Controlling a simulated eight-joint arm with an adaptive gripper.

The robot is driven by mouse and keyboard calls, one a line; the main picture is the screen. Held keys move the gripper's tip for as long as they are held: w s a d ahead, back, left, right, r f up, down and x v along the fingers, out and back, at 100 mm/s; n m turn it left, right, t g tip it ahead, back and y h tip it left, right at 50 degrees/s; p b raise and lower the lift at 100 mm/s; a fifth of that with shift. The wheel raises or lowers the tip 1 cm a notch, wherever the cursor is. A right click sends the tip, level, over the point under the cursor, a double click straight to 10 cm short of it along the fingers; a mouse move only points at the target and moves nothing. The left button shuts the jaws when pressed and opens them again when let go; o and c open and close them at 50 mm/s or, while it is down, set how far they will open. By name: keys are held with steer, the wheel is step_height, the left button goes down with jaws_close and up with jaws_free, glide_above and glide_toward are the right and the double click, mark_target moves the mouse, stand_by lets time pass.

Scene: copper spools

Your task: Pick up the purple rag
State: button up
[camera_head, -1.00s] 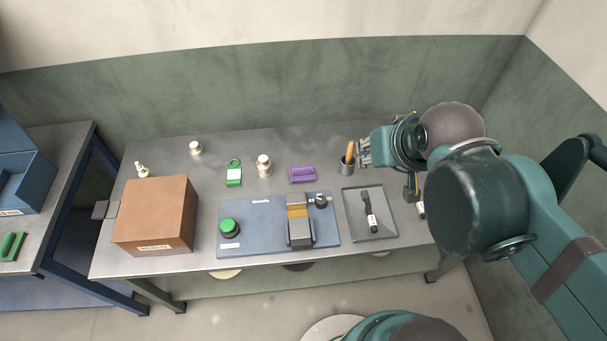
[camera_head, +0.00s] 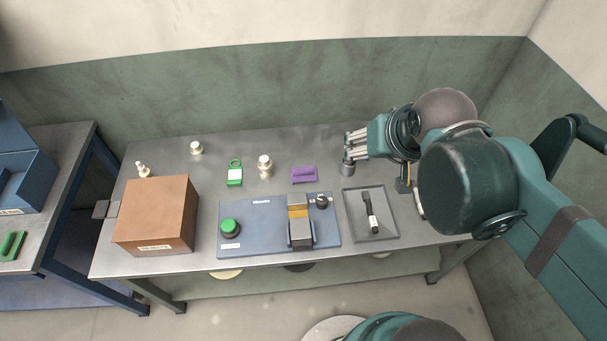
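The purple rag (camera_head: 303,175) lies folded on the grey metal table, behind the blue board and right of a white-capped bottle. My gripper (camera_head: 348,147) is to the right of the rag and a little further back, above the table, with its grey fingers pointing left. The fingers look spread apart, and I see nothing held between them. The gripper is apart from the rag, which is fully visible.
Also here are a blue board (camera_head: 262,241), a dark tray (camera_head: 384,233), a cardboard box (camera_head: 157,216), a green-labelled item (camera_head: 235,175) and a bottle (camera_head: 265,165).

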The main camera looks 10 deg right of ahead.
steer(key=w+a+f+m+g, duration=0.2)
steer(key=w+a+f+m, duration=0.15)
steer(key=w, duration=0.35)
steer(key=m+g+b, duration=0.4)
steer(key=m+g, duration=0.1)
steer(key=m, duration=0.8)
glide_above(304, 170)
steer(key=f, duration=2.3)
steer(key=shift+s+d+f, duration=0.2)
steer(key=shift+d+f, duration=0.05)
steer(key=shift+f, duration=0.1)
steer(key=shift+w+a+f+m, duration=0.15)
steer(key=shift+f+m, duration=0.1)
steer(key=shift+f, duration=0.35)
steer(key=shift+f, duration=1.25)
steer(key=shift+f, duration=0.1)
